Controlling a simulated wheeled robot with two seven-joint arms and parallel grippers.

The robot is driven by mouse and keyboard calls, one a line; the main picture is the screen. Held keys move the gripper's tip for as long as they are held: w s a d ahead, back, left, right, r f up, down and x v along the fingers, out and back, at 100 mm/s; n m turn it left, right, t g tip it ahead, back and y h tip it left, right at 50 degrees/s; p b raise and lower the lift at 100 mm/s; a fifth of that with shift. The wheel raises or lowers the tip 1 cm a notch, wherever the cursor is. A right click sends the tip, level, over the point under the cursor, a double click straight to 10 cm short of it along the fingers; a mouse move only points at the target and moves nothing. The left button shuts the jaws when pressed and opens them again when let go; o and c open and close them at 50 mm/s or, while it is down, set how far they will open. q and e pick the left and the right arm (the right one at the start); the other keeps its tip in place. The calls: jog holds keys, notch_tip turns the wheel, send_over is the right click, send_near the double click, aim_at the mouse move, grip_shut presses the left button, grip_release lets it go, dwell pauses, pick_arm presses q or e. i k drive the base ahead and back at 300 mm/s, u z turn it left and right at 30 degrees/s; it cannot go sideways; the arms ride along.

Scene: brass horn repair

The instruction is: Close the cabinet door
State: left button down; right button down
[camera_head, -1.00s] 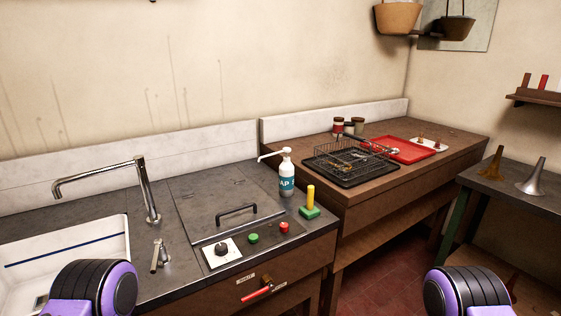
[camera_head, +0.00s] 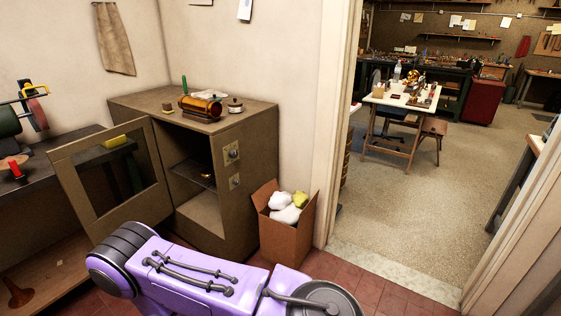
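The brown cabinet (camera_head: 258,145) stands against the wall left of the doorway. Its door (camera_head: 72,188) is wide open, swung out to the left. The door is a frame around a large opening, through which the bench behind shows. Inside the cabinet a dark shelf (camera_head: 193,172) is visible, with a small object on it that is hard to make out. One of my purple arms crosses the bottom of the view, in front of the cabinet and the door's lower edge. Neither gripper is in view.
A cardboard box (camera_head: 283,231) with white and yellow-green cloths stands right of the cabinet. A brass cylinder (camera_head: 200,106) and small items rest on the cabinet top. A dark bench (camera_head: 40,165) stands behind the door. The doorway floor (camera_head: 400,220) is clear.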

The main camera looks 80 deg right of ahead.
aim_at(152, 205)
jog(key=z, duration=1.85)
